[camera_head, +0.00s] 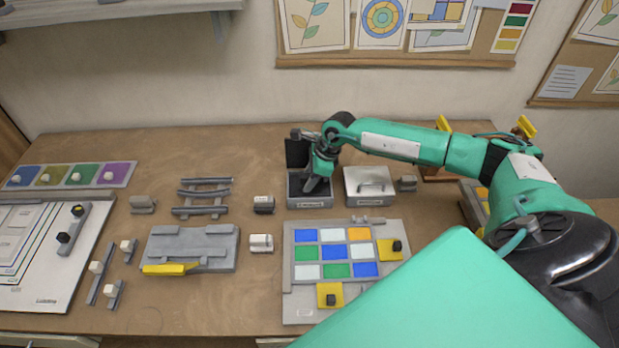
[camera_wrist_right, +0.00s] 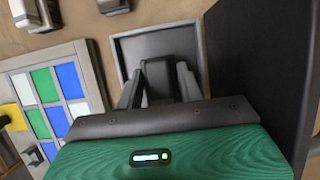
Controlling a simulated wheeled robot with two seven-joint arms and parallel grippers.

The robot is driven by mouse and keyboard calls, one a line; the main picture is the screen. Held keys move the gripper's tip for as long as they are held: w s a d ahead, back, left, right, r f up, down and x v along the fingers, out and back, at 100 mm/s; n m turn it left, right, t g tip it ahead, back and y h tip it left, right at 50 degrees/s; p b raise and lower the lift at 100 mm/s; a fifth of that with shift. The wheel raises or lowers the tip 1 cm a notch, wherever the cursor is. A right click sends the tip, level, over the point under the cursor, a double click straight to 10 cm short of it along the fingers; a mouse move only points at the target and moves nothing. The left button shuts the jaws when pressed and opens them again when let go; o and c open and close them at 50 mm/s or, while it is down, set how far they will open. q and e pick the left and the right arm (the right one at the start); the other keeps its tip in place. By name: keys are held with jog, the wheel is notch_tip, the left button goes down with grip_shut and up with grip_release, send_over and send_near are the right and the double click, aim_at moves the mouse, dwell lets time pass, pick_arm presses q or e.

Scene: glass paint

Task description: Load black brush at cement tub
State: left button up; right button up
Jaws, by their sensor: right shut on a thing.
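The cement tub (camera_head: 309,203) is a grey box at the back middle of the table, with its dark lid (camera_head: 296,152) standing open behind it. My right gripper (camera_head: 317,182) points down into the tub. It is shut on a dark block, the black brush (camera_wrist_right: 157,72), which shows between the fingers in the right wrist view. The tub's pale rim (camera_wrist_right: 121,52) surrounds the fingertips there, and the dark lid stands at the right. The brush's lower end is hidden, so I cannot tell whether it touches the tub's contents. My left gripper is not in view.
A closed grey box (camera_head: 370,174) with a handle stands just right of the tub. A panel of coloured glass squares (camera_head: 297,309) lies in front. A grey rack (camera_head: 204,192), a grey block fixture (camera_head: 190,247) and a white board (camera_head: 40,290) are to the left.

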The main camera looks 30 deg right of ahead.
aim_at(308, 176)
dwell(0.5)
jog(key=shift+r+p, duration=0.5)
jog(key=shift+r, duration=0.4)
jog(key=shift+r+p, duration=0.95)
jog(key=shift+r, duration=1.65)
jog(key=shift+a, duration=0.2)
jog(key=s+a+r+n+g+h+b, duration=0.1)
jog(key=s+a+n, duration=0.5)
jog(key=n, duration=0.6)
jog(key=s+a+r+n+g+h+b, duration=0.2)
jog(key=s+a+n+g, duration=0.3)
jog(key=n, duration=0.7)
jog(key=s+a+h+b, duration=0.1)
jog(key=s+a, duration=0.1)
jog(key=a, duration=0.1)
jog(key=shift+s+a+r+g, duration=0.15)
jog(key=shift+s+a+g, duration=0.1)
jog(key=shift+g, duration=0.15)
